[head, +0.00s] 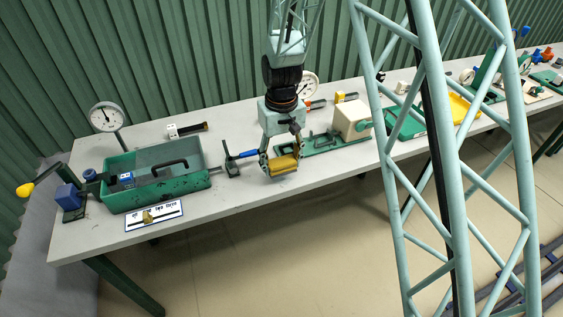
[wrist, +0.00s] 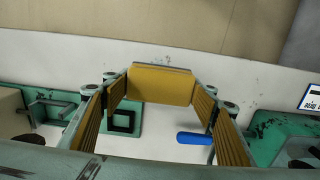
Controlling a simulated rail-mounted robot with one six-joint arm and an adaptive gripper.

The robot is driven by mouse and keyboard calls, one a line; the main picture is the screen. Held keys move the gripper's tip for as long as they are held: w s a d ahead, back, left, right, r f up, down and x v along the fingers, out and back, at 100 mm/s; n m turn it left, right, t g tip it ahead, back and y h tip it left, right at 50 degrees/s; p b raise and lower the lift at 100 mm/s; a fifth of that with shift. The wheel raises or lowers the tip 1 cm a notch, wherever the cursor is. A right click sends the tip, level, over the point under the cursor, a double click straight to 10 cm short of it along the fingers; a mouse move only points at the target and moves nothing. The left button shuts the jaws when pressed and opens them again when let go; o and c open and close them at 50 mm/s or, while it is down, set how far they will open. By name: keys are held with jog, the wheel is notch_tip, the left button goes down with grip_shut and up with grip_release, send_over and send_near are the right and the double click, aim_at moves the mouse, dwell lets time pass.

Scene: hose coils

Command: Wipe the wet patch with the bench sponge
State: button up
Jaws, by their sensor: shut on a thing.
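My gripper (head: 280,158) hangs over the front part of the grey bench (head: 225,195), near its middle. It is shut on a yellow block-shaped sponge (head: 284,165). In the wrist view the sponge (wrist: 160,84) spans the gap between the two ridged yellow finger pads of my gripper (wrist: 160,92). The sponge is near the bench's front edge; I cannot tell whether it touches the top. I cannot make out a wet patch in either view.
Left of my gripper are a blue-handled tool (head: 243,155) and a green toolbox (head: 195,183). A sign (head: 170,208) lies in front of the toolbox. A green plate (head: 325,147) with a cream block (head: 352,118) is close on the right.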

jog(key=shift+f+b, duration=0.8)
jog(key=shift+f, duration=0.75)
jog(key=shift+w, duration=0.15)
dwell(0.4)
jog(key=shift+w+a, duration=0.2)
jog(key=shift+w, duration=0.55)
jog(key=shift+w+a, duration=0.2)
jog(key=shift+w, duration=0.55)
jog(key=shift+w+a, duration=0.2)
jog(key=shift+w, duration=0.55)
jog(key=shift+f, duration=0.35)
jog(key=shift+s, duration=0.2)
jog(key=shift+s+d+b, duration=0.2)
jog(key=shift+s+d, duration=0.05)
jog(key=shift+s, duration=0.35)
jog(key=shift+s+d+b, duration=0.25)
jog(key=shift+s, duration=0.4)
jog(key=shift+s+d+b, duration=0.2)
jog(key=shift+s+d, duration=0.05)
jog(key=shift+s, duration=0.35)
